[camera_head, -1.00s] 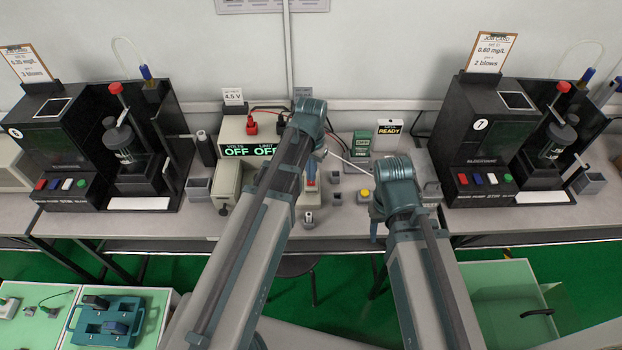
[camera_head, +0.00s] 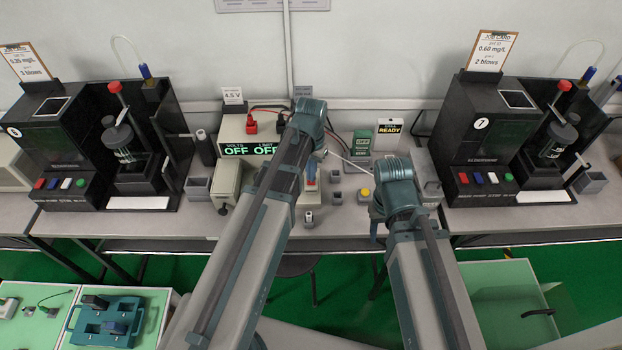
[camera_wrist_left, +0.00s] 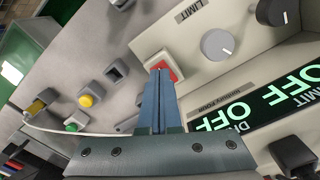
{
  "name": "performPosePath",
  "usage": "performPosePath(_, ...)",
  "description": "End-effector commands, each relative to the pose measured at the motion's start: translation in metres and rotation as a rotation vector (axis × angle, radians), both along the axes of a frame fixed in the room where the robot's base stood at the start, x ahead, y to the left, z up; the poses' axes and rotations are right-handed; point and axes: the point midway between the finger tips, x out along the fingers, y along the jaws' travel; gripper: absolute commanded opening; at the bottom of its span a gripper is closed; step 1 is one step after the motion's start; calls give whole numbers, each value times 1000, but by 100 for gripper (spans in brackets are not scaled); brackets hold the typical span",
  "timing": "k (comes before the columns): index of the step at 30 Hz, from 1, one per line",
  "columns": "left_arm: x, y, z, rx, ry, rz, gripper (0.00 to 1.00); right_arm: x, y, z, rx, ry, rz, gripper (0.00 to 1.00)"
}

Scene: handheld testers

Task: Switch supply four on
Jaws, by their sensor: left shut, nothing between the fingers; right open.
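A square red switch (camera_wrist_left: 164,66) in a pale frame is on the supply's front panel, near a grey limit knob (camera_wrist_left: 217,45). My left gripper (camera_wrist_left: 159,74) is shut and empty, with its fingertips at the red switch, overlapping its edge; I cannot tell whether they touch. My right gripper (camera_head: 376,222) is largely hidden by its own wrist, over the bench to the right.
A yellow button (camera_head: 365,194) and small grey holders stand on the bench right of the supply. Black testers stand at left (camera_head: 60,150) and right (camera_head: 485,150). A READY box (camera_head: 388,130) is at the back. A pale lead crosses behind the left fingers.

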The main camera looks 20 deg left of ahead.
Motion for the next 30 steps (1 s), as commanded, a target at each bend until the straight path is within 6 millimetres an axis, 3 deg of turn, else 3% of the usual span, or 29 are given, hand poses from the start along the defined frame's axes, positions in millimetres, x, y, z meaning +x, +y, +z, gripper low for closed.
performPosePath(30, 0, 0, -10, 0, 0, 0, 0, 0, 0, -10, 0, 0, 0, 50)
